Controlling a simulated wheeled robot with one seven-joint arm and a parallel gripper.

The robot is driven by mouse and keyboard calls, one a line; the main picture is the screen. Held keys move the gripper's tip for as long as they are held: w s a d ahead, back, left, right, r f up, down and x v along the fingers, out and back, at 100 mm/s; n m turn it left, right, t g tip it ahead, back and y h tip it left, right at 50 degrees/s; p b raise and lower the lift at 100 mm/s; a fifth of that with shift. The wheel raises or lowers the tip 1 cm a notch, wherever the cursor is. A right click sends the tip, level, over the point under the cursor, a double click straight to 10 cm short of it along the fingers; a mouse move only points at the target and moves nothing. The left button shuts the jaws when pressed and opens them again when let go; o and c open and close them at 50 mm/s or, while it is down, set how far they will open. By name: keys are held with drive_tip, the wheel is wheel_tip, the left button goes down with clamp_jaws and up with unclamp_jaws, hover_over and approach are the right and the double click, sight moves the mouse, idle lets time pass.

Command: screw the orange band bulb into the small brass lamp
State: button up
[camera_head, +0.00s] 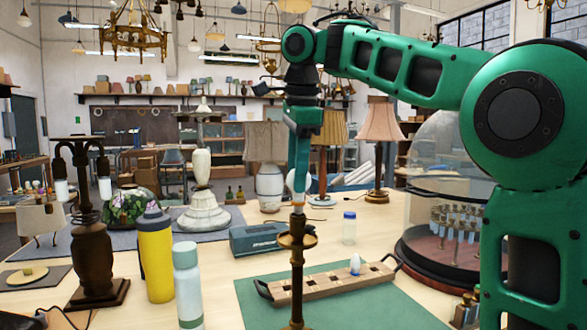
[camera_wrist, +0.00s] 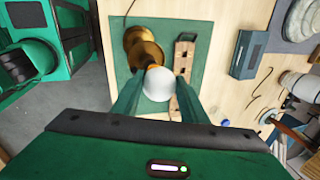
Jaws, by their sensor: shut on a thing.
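My gripper (camera_head: 299,178) points straight down above the small brass lamp (camera_head: 297,240) on the green mat. In the wrist view the gripper (camera_wrist: 158,86) is shut on a round white bulb (camera_wrist: 158,82), one finger on each side. The brass lamp (camera_wrist: 147,52) shows just beyond the bulb there. In the head view the fingers and bulb (camera_head: 298,198) are right over the lamp's top, at or very near its socket. I cannot tell whether the threads are engaged.
A wooden bulb rack (camera_head: 322,286) with dark handles lies behind the lamp, holding a white bulb with a blue band (camera_head: 355,264). A yellow bottle (camera_head: 156,258), a pale blue bottle (camera_head: 187,285) and a dark brown lamp (camera_head: 93,255) stand left. A glass dome (camera_head: 432,215) stands right.

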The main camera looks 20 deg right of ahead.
drive_tip(key=shift+f, duration=0.7)
drive_tip(key=shift+s+a, duration=0.2)
drive_tip(key=shift+s, duration=0.05)
drive_tip(key=shift+f, duration=0.15)
idle(0.7)
drive_tip(key=shift+c, duration=0.5)
drive_tip(key=shift+o, duration=0.8)
drive_tip(key=shift+w+a+m+h, duration=0.15)
drive_tip(key=shift+m+h, duration=0.25)
drive_tip(key=shift+m, duration=1.9)
drive_tip(key=shift+w+m+g, duration=0.15)
drive_tip(key=shift+m+g, duration=0.15)
drive_tip(key=shift+m, duration=0.5)
drive_tip(key=shift+w+m+h, duration=0.1)
drive_tip(key=shift+m+h, duration=0.3)
drive_tip(key=shift+m, duration=0.6)
